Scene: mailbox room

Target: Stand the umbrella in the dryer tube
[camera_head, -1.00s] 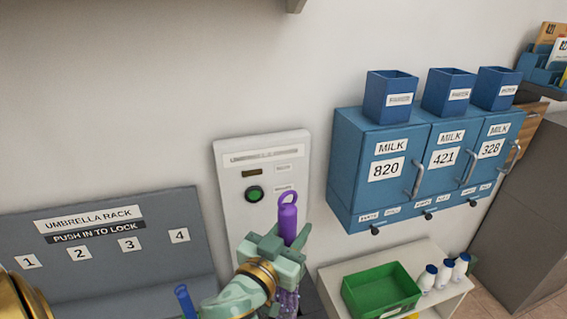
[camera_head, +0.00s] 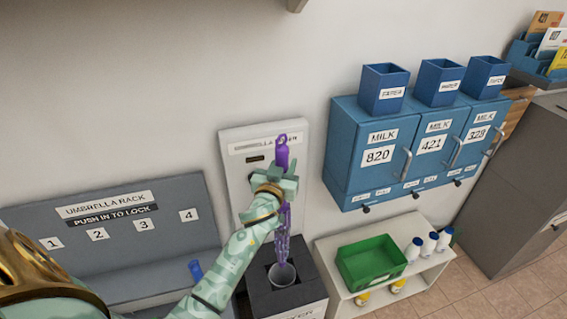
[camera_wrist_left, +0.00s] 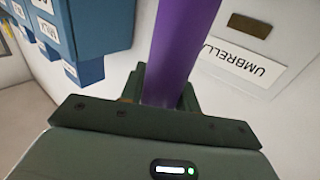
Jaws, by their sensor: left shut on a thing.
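A purple umbrella (camera_head: 283,235) hangs upright in my left gripper (camera_head: 275,183), which is shut on it just below the handle. Its purple shaft also shows in the left wrist view (camera_wrist_left: 180,50) between the jaws. The lower end of the umbrella is over or in the round mouth of the dryer tube (camera_head: 283,273); I cannot tell how deep. The tube sits in a dark box in front of the white dryer panel (camera_head: 235,165). My left arm covers part of the panel and box. My right gripper is not in view.
The grey umbrella rack (camera_head: 120,225) is at the left, with a blue handle (camera_head: 195,269) in it. Blue milk boxes (camera_head: 375,155) hang on the wall at the right. Below them a white shelf (camera_head: 420,282) holds a green crate (camera_head: 372,240) and several bottles.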

